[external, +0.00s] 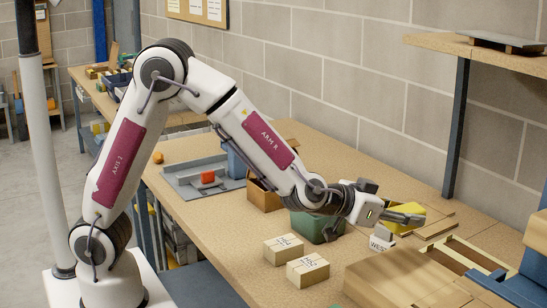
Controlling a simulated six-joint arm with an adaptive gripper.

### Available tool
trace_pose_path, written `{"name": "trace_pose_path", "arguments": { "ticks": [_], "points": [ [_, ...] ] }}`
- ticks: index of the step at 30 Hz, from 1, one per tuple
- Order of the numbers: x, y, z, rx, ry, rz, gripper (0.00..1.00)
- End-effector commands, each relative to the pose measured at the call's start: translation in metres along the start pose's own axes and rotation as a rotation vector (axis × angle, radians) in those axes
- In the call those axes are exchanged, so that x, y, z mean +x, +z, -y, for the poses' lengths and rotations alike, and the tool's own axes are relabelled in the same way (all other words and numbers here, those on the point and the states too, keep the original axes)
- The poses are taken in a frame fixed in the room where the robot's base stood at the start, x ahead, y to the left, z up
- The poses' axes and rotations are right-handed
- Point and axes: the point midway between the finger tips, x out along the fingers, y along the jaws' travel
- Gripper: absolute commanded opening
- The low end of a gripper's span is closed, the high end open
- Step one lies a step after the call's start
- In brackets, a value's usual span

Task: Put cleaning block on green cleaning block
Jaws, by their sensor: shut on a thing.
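My gripper (412,217) is over the right part of the bench, its grey fingers shut on a yellow block (411,211), which I take to be the cleaning block. The fingers cover part of the block. A white labelled thing (382,241) is just below and left of it; I cannot tell whether they touch. A small green patch shows at the bottom edge; I cannot tell whether either is the green cleaning block.
Two small labelled cartons (307,270) sit in front of my wrist. A larger cardboard box (400,277) and a wooden frame (468,256) are at the right. A grey tray (190,184) with a red thing lies farther left. A shelf (485,52) overhangs the right side.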

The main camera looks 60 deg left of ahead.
Motion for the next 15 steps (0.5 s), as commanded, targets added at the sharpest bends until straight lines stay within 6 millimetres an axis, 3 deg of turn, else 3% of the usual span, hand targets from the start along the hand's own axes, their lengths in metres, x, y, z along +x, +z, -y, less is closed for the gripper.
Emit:
{"name": "trace_pose_path", "arguments": {
  "ticks": [15],
  "points": [
    [0.004, 0.024, 0.084, 0.012, 0.008, 0.007, 0.10]
  ]
}}
